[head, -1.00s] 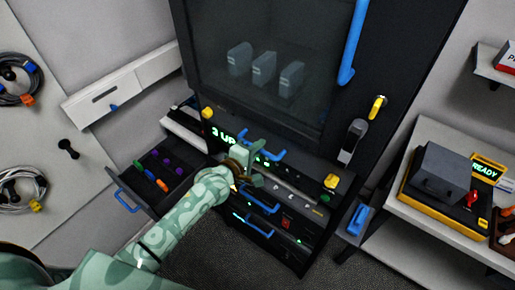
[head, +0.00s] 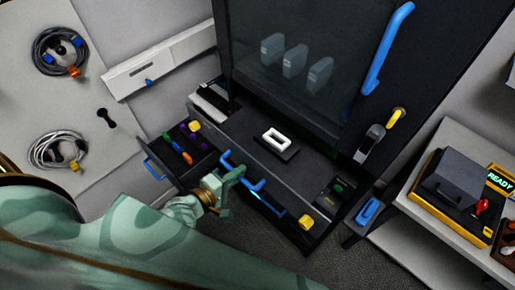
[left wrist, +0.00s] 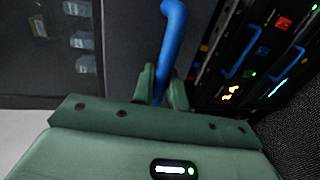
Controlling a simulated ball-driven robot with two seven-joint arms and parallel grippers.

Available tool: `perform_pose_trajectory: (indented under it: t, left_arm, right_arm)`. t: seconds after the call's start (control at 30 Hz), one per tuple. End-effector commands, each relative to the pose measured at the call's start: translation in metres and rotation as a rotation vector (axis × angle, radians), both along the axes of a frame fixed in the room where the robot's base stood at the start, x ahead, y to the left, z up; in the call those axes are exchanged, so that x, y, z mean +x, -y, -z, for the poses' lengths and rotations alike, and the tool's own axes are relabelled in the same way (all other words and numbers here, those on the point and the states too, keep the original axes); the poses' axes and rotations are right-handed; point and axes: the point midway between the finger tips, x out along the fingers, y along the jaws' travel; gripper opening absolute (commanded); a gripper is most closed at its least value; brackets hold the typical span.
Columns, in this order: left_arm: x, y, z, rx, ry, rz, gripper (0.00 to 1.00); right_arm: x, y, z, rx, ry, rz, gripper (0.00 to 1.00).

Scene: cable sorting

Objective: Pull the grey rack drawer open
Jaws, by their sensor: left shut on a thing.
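The rack drawer (head: 312,172) stands pulled out from the rack below its glass door, its dark grey top surface exposed. Its long blue handle (head: 262,192) runs along the front edge. My left gripper (head: 236,176) is shut on this handle near its left part. In the left wrist view, the two green fingers (left wrist: 163,88) close on either side of the blue handle (left wrist: 172,40). My right gripper is in neither view.
A white frame on a dark block (head: 277,138) sits on the drawer. A side drawer (head: 165,160) with coloured plugs stands open at left. A shelf with a yellow-black device (head: 455,195) is at right.

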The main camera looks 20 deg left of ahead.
Motion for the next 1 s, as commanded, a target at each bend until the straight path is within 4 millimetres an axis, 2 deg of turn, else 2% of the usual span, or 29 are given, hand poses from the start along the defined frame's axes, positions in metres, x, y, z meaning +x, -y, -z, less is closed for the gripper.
perform_pose_trajectory:
  t: [0.03,0.1,0.33,0.53,0.87,0.9,0.93,1.0]
  left_arm:
    - [-0.014,-0.004,0.0,0.004,-0.007,0.003,0.0]
    - [-0.029,-0.01,0.0,0.002,-0.006,0.003,0.0]
    - [-0.063,-0.022,0.001,0.002,-0.004,0.002,0.0]
    - [-0.073,-0.026,0.001,0.0,-0.002,0.001,0.0]
    - [-0.074,-0.026,0.002,0.0,-0.002,0.001,0.0]
    - [-0.074,-0.026,0.002,0.0,-0.002,0.001,0.23]
    - [-0.074,-0.026,0.002,0.0,-0.002,0.001,0.31]
    - [-0.074,-0.026,0.001,0.001,-0.002,0.0,0.33]
  right_arm:
    - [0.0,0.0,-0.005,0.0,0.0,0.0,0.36]
    - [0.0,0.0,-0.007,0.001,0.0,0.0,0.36]
    - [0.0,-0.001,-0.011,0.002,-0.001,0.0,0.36]
    - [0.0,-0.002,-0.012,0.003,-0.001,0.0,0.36]
    - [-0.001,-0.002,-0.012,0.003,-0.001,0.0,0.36]
    - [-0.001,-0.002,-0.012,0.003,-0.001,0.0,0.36]
    - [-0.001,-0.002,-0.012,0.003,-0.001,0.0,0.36]
    - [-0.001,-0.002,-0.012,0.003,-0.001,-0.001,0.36]
